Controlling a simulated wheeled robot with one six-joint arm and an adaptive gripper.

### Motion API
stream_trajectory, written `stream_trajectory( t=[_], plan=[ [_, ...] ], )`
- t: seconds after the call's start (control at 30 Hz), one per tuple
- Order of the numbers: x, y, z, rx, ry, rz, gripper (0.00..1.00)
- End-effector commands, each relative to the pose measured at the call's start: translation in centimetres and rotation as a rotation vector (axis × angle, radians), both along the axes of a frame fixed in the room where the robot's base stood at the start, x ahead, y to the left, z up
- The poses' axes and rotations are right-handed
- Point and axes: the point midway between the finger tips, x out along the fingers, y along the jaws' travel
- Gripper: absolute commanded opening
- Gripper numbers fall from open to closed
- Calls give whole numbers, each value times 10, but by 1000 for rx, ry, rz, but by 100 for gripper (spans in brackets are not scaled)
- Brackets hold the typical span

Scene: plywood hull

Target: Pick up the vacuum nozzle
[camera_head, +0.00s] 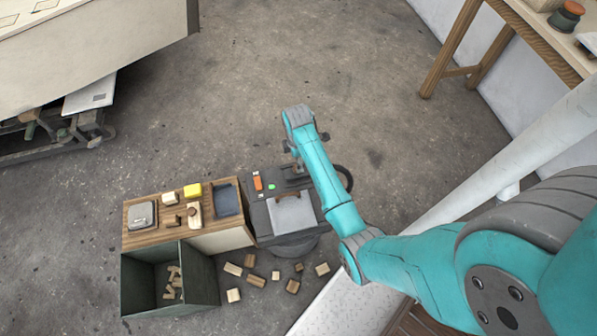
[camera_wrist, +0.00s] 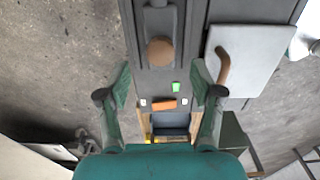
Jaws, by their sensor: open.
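A dark grey vacuum unit (camera_head: 259,222) stands on the floor beside a wooden cabinet. Its top carries an orange switch (camera_head: 257,183), a green button (camera_head: 271,187) and a pale grey plate (camera_head: 292,213). In the wrist view, a dark narrow part with a round brown end (camera_wrist: 160,52) lies along the unit's top. It may be the vacuum nozzle, but I cannot tell for sure. My gripper (camera_wrist: 160,92) is open and empty above the unit, its fingers spread either side of the orange switch in that view. My arm hides part of the unit in the head view.
The wooden cabinet (camera_head: 221,240) holds a yellow block (camera_head: 193,190), a dark blue tray (camera_head: 227,200) and a grey box (camera_head: 142,215). An open green bin (camera_head: 203,280) and several loose wood blocks (camera_head: 256,281) sit in front. The floor behind is clear.

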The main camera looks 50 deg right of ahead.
Motion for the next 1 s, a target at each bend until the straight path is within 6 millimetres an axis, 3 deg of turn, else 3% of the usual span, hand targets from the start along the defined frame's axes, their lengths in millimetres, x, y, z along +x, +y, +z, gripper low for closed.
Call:
stream_trajectory(
  t=[0.27, 0.6, 0.87, 1.0],
  plan=[
    [0, 1, -20, 1, 1, 0, 66],
    [0, 1, -61, 0, 0, -1, 66],
    [0, 1, -63, -1, -1, -1, 66],
    [0, 1, -63, -1, -1, -1, 36]
  ],
)
